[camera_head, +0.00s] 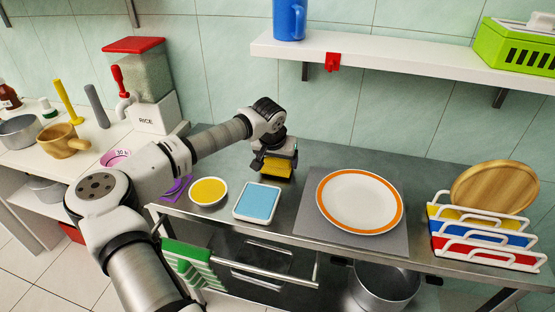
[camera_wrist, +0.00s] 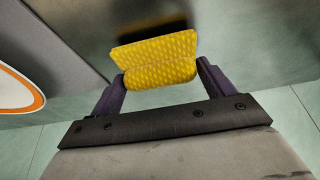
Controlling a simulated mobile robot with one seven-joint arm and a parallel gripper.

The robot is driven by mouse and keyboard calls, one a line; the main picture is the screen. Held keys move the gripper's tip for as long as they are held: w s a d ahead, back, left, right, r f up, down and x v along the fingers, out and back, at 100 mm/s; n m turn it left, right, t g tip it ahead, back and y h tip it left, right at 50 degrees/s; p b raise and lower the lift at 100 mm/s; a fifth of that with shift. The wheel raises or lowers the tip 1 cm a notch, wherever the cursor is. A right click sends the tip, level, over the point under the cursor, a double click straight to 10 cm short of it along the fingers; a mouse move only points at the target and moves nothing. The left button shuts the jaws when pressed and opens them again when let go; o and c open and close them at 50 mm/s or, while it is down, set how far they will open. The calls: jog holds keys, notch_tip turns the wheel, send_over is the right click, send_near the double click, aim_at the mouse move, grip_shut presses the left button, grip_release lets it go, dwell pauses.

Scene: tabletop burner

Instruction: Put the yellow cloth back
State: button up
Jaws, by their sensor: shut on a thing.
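The yellow cloth (camera_head: 277,167) is in my gripper (camera_head: 275,153), close over the steel counter behind the blue-topped tray. In the wrist view the textured yellow cloth (camera_wrist: 152,50) looks folded, and the dark fingers of my gripper (camera_wrist: 158,84) are shut on its near part. I cannot tell whether the cloth touches the counter.
A blue-topped white tray (camera_head: 258,202) and a round dish with a yellow inside (camera_head: 208,191) are in front. An orange-rimmed plate (camera_head: 360,201) lies on a grey mat (camera_head: 394,244) to the right. A colored rack (camera_head: 487,238) stands far right. A shelf (camera_head: 400,62) hangs above.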

jog(key=shift+f, duration=0.3)
jog(key=shift+f, duration=0.1)
jog(key=shift+f+b, duration=0.2)
jog(key=shift+b, duration=0.1)
jog(key=o, duration=1.5)
jog(key=shift+r, duration=0.1)
jog(key=shift+r, duration=0.15)
